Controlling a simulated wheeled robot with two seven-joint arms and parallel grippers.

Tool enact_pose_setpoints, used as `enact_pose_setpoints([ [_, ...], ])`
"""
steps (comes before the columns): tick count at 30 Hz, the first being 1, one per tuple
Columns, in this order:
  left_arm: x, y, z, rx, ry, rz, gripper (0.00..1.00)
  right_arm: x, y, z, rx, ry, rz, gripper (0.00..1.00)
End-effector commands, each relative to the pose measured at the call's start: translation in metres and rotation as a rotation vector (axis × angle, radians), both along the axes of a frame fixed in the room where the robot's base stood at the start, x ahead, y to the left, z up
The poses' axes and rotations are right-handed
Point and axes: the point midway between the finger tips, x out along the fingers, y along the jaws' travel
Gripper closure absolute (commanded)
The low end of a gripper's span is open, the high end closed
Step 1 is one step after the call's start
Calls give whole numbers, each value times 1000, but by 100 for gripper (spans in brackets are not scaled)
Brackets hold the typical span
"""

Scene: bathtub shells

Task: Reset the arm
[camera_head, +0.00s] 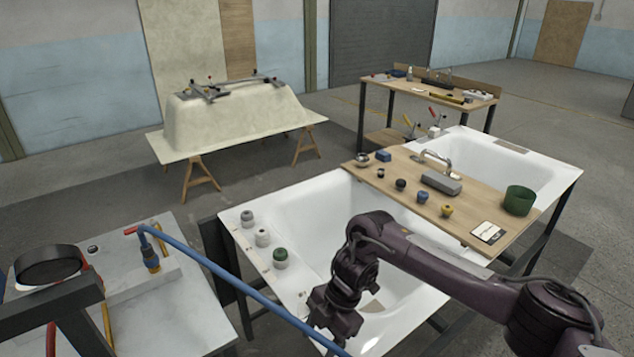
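My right arm comes in from the lower right and reaches over the near white bathtub shell (312,212). My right gripper (332,322) hangs at the arm's end, over the lower part of the tub. Its fingers are small and dark, and I cannot tell whether they are open or shut. No held object can be made out. A blue hose (235,285) passes close to the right gripper in the picture; I cannot tell whether they touch. My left gripper is not in view.
A wooden board (465,208) bridges the tubs and carries a grey block (441,183), a green cup (519,200) and several small knobs. Several fittings stand on the near tub's left rim. A side table (185,300) is at left, a workbench (425,91) behind.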

Motion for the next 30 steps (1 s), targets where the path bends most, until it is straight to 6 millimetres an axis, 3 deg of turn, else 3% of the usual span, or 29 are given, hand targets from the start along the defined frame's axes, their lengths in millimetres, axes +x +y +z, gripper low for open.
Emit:
enact_pose_setpoints([
  [8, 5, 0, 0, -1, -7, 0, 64, -23, 51, -17, 110, -63, 12, 46],
  [14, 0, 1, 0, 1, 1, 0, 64, -44, 101, -19, 237, -135, -38, 46],
  [18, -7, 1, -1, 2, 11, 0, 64, -58, 140, -6, 359, -196, -154, 46],
  [21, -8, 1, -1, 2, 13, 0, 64, -60, 156, 15, 450, -241, -323, 46],
  [23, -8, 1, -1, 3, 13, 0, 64, -56, 155, 28, 486, -260, -453, 46],
  [26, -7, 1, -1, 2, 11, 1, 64, -48, 134, 45, 512, -270, -696, 46],
  [30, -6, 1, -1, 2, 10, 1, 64, -42, 68, 51, 462, -240, -1074, 46],
])
